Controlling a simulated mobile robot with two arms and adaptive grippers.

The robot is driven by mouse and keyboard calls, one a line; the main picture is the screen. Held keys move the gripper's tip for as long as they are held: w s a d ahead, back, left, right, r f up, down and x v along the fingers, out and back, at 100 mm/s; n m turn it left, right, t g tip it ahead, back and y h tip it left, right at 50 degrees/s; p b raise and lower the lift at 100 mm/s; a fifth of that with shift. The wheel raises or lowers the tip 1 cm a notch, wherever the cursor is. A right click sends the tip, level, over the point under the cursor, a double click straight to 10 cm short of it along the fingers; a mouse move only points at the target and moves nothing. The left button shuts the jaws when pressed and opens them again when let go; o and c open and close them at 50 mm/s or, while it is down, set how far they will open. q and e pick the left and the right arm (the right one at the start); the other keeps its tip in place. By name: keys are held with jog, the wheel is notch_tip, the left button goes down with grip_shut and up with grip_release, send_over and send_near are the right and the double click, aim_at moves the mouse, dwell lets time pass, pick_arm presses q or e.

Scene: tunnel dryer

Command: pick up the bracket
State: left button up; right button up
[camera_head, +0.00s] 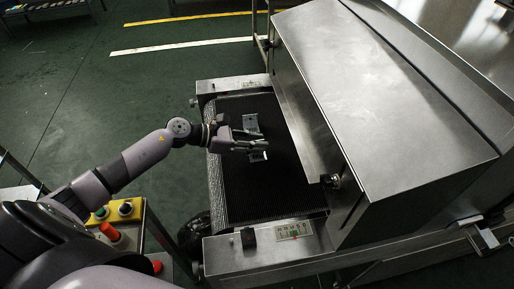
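The bracket (251,122) is a small grey metal piece lying on the dark mesh conveyor belt (262,195) of the dryer. Its upper end shows above my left gripper (262,145) in the picture, and a bright lower edge shows below it. The gripper's fingers lie across the bracket's middle and hide it. I cannot tell whether they touch the bracket or how far apart they are. My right gripper is not in view.
The steel dryer hood (390,100) stands right of the belt, close to the gripper. A front rail with a control panel (294,230) borders the belt. A yellow button box (120,211) stands at lower left. Green floor (90,90) lies open at upper left.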

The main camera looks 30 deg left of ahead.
pick_arm(q)
jog(key=shift+w+d, duration=0.1)
jog(key=shift+c, duration=0.6)
grip_shut()
